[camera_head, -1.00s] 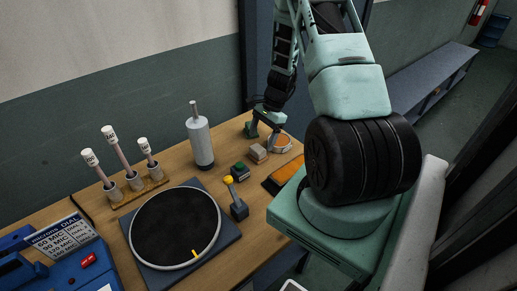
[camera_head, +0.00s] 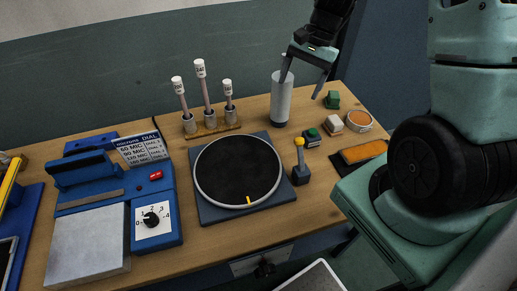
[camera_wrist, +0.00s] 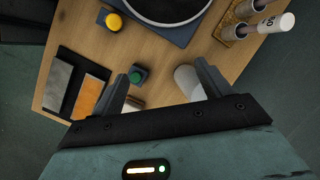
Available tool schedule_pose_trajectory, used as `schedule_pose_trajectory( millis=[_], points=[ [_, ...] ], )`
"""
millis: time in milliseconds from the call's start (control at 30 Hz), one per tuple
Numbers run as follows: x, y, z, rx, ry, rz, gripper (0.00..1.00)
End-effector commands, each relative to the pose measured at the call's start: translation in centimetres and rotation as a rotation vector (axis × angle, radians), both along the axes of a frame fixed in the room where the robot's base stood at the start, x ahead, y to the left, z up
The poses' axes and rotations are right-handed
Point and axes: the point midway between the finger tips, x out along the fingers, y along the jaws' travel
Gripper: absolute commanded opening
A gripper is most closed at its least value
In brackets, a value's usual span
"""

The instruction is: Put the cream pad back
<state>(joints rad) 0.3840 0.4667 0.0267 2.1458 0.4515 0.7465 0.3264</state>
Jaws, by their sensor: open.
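In the wrist view the cream pad (camera_wrist: 134,102) is mostly hidden behind my gripper's edge. My gripper (camera_head: 301,88) is open and empty, raised above the table near the grey cylinder. In the wrist view the open fingers (camera_wrist: 168,68) have nothing gripped between them. A green block (camera_head: 332,99) stands behind the pad, and a dark block with a green top (camera_head: 311,137) stands in front-left of it.
The grey cylinder (camera_head: 281,100) stands upright close to my gripper. An orange slab (camera_head: 363,151) lies on a dark board at the right edge. A round black disc (camera_head: 238,170), a yellow-knobbed lever (camera_head: 300,165), a rack of tubes (camera_head: 212,130) and a blue dial device (camera_head: 152,215) fill the left.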

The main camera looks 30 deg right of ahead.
Motion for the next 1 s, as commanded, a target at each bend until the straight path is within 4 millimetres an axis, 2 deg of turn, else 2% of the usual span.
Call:
schedule_pose_trajectory(
  millis=[33,100,167,200,300,333,400,500,600,700,1000],
  points=[
    [-0.6,4.4,1.5,-0.013,-0.035,0.165,0.77],
    [-2.4,10.1,3.4,-0.032,-0.085,0.411,0.77],
    [-4.6,14.3,4.7,-0.052,-0.13,0.626,0.77],
    [-6.4,16.8,5.4,-0.065,-0.16,0.767,0.77],
    [-11.2,21.5,6.9,-0.101,-0.233,1.101,0.77],
    [-12.6,22.5,7.2,-0.112,-0.254,1.189,0.77],
    [-15.5,24.1,7.7,-0.135,-0.295,1.372,0.77],
    [-18.5,25.3,8.1,-0.161,-0.342,1.563,0.77],
    [-20.1,25.7,8.2,-0.177,-0.368,1.667,0.77],
    [-20.7,25.8,8.2,-0.183,-0.377,1.705,0.77],
    [-20.6,25.8,7.8,-0.183,-0.376,1.702,0.77]
  ],
)
